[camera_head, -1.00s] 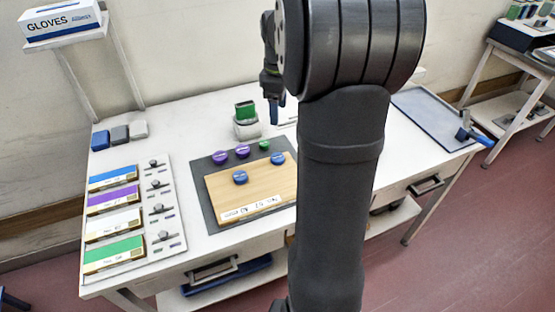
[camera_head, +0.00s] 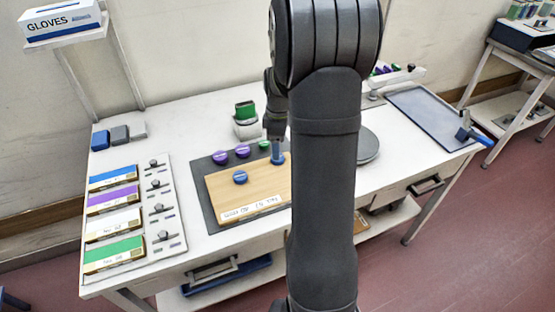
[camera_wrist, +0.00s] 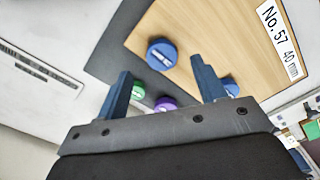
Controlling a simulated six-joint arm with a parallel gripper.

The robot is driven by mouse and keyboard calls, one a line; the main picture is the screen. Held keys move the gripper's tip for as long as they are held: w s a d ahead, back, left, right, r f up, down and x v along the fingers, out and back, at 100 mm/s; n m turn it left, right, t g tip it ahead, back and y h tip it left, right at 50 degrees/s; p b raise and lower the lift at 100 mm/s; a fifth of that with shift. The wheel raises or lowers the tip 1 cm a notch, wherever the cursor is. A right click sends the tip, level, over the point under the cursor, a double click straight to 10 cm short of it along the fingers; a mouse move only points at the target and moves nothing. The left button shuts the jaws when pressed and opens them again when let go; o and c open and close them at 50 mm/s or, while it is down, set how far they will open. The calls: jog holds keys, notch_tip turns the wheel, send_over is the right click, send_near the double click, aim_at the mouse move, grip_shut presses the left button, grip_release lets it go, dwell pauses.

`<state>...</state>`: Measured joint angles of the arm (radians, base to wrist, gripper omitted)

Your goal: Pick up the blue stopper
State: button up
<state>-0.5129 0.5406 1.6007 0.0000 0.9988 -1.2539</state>
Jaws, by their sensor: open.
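Two round blue stoppers sit on the wooden board (camera_head: 225,195). I cannot tell whether the fingers touch the right stopper.
Coloured boxes (camera_head: 110,200) are at left. A grey disc (camera_head: 367,146) and tray (camera_head: 430,115) are at right.

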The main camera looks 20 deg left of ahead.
notch_tip(320, 180, down, 5)
jog(key=shift+s+a+r, duration=0.1)
jog(key=shift+r, duration=0.1)
jog(key=shift+c, duration=0.2)
jog(key=c, duration=1)
jog(key=shift+r, duration=0.2)
